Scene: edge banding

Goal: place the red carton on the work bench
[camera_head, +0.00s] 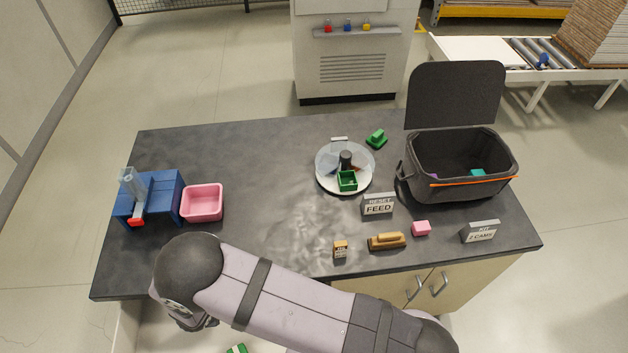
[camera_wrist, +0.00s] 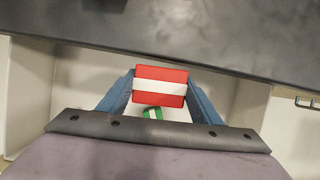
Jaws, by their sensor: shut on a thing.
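The red carton (camera_wrist: 160,75), red with a white band, shows in the wrist view between the two blue fingers of my gripper (camera_wrist: 160,90). My gripper is shut on it. The carton is held off the bench, in front of its near edge. The work bench (camera_head: 260,145) has a dark grey top in the head view; the top also crosses the upper part of the wrist view (camera_wrist: 220,35). In the head view my arm hides the carton and the fingers at the lower left.
A pink bin (camera_head: 203,203) and a blue stand (camera_head: 160,190) occupy the bench's left. A round tray (camera_head: 327,182), a dark open bag (camera_head: 460,188), signs and small blocks occupy the right. The middle-left top is clear. A green item (camera_wrist: 152,113) lies on the floor below.

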